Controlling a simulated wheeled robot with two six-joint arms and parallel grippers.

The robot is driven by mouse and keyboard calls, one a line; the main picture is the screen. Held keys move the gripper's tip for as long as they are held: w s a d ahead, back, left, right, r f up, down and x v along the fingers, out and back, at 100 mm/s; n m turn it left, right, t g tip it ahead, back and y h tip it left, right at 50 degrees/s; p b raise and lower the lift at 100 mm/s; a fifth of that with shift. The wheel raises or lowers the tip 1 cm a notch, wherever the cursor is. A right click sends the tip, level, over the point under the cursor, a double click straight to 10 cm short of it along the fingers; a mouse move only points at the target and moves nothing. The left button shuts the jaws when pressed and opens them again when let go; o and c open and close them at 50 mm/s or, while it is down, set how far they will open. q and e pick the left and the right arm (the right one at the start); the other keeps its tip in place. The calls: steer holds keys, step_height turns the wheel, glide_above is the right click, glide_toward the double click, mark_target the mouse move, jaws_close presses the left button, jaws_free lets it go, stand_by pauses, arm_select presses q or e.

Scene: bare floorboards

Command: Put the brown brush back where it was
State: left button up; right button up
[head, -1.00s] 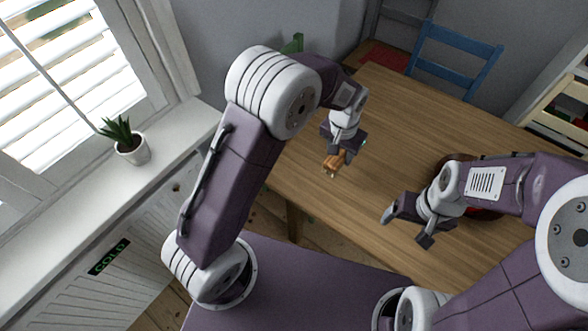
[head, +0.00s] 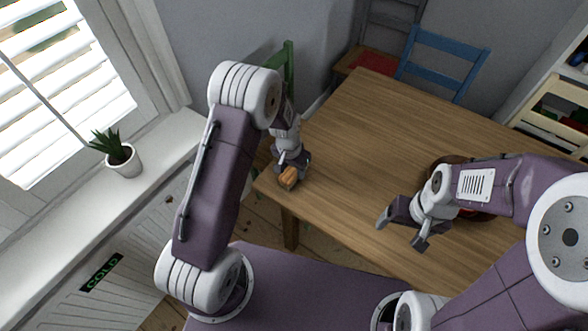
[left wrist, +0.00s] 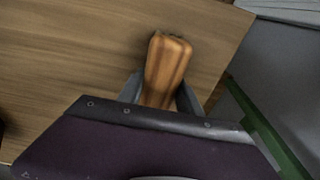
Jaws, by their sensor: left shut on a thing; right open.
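The brown brush (head: 289,178) is between the fingers of my left gripper (head: 292,172), near the left corner of the wooden table. In the left wrist view the brush (left wrist: 167,66) shows as a striped brown wooden block, and my left gripper (left wrist: 161,92) is shut on it. In that view the brush is seen over the tabletop close to its edge; I cannot tell whether it touches the table. My right gripper (head: 402,230) is open and empty above the table's front part.
The wooden table (head: 350,140) is largely bare. A dark reddish round thing (head: 437,170) is partly hidden behind my right arm. A green chair (head: 289,75) stands at the left, a blue chair (head: 445,62) behind. A potted plant (head: 122,160) stands on the windowsill.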

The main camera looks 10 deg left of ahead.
mark_target(291, 171)
arm_select(q)
steer(key=shift+f, duration=0.2)
steer(key=o, duration=1.3)
steer(key=shift+r, duration=0.5)
step_height(291, 171, up, 11)
steer(key=s+p, duration=0.1)
steer(key=s, duration=0.1)
steer(key=s+a+r+n, duration=0.1)
steer(key=s+a+n, duration=0.1)
steer(key=s, duration=0.6)
steer(key=s+a+r+n, duration=0.1)
steer(key=s+a+n, duration=0.1)
steer(key=s, duration=0.5)
steer(key=shift+s+a, duration=0.25)
steer(key=shift+s, duration=0.15)
steer(key=shift+s, duration=0.1)
